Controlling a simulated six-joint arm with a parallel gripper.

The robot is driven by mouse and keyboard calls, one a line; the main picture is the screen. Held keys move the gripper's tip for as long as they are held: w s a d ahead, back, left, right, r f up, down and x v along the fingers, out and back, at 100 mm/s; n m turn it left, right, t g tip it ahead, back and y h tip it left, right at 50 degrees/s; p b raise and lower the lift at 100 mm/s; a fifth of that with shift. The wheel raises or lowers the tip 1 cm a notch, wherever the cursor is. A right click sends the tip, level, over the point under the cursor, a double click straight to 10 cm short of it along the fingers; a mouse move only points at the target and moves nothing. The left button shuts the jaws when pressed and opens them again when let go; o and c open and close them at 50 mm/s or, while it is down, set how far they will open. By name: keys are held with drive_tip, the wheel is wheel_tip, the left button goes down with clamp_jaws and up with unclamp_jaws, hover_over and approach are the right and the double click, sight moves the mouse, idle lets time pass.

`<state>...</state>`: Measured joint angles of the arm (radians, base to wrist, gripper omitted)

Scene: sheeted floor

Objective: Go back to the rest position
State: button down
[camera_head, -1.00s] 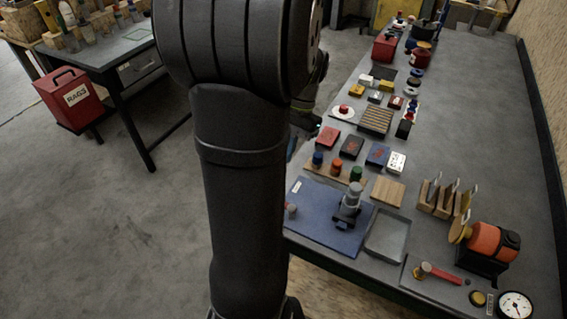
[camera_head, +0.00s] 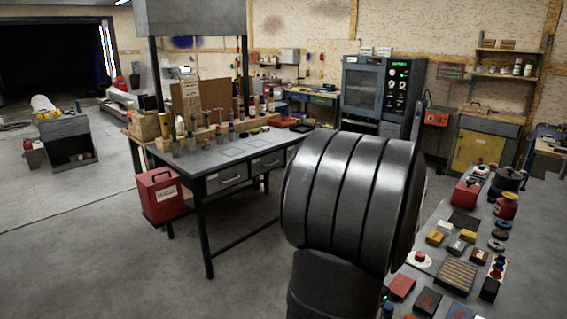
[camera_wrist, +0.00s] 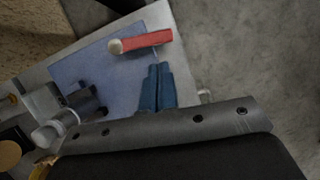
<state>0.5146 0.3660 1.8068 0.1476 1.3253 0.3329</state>
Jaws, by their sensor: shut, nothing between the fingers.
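My gripper (camera_wrist: 158,70) shows in the wrist view as two dark blue fingers side by side, shut and empty. It is over the edge of a blue mat (camera_wrist: 98,62). A red bar with a pale round end (camera_wrist: 148,40) shows just beyond the fingertips, apart from them as far as I can tell. A grey cylindrical fixture (camera_wrist: 62,122) stands at the left of the mat. In the head view my large dark arm joint fills the lower middle, and my gripper is out of sight there.
The workbench (camera_head: 545,225) at lower right holds a striped wooden block (camera_head: 456,274), a red box (camera_head: 465,193) and several small parts. Bare floor (camera_head: 90,255) lies open at lower left.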

drive_tip(key=f+m, duration=0.1)
drive_tip(key=s+d+f+m+t, duration=0.1)
drive_tip(key=m, duration=0.1)
drive_tip(key=shift+f, duration=0.25)
drive_tip(key=shift+s+d+f+m+t+y, duration=0.2)
drive_tip(key=shift+d+m+t+y, duration=0.15)
drive_tip(key=shift+m, duration=0.35)
drive_tip(key=d+m, duration=0.1)
drive_tip(key=m, duration=0.1)
drive_tip(key=s+d+f+m+t, duration=0.1)
drive_tip(key=m, duration=0.1)
drive_tip(key=d+m+t, duration=0.1)
drive_tip(key=m, duration=0.2)
drive_tip(key=shift+s+d+f+t, duration=0.15)
drive_tip(key=shift+s+f+t, duration=0.1)
drive_tip(key=shift+s, duration=0.15)
drive_tip(key=shift+s+d+m+t, duration=0.3)
drive_tip(key=shift+s+m, duration=0.1)
drive_tip(key=shift+m, duration=0.4)
drive_tip(key=shift+s+d+m+t, duration=0.25)
drive_tip(key=shift+s+m+t, duration=0.1)
drive_tip(key=shift+m, duration=0.45)
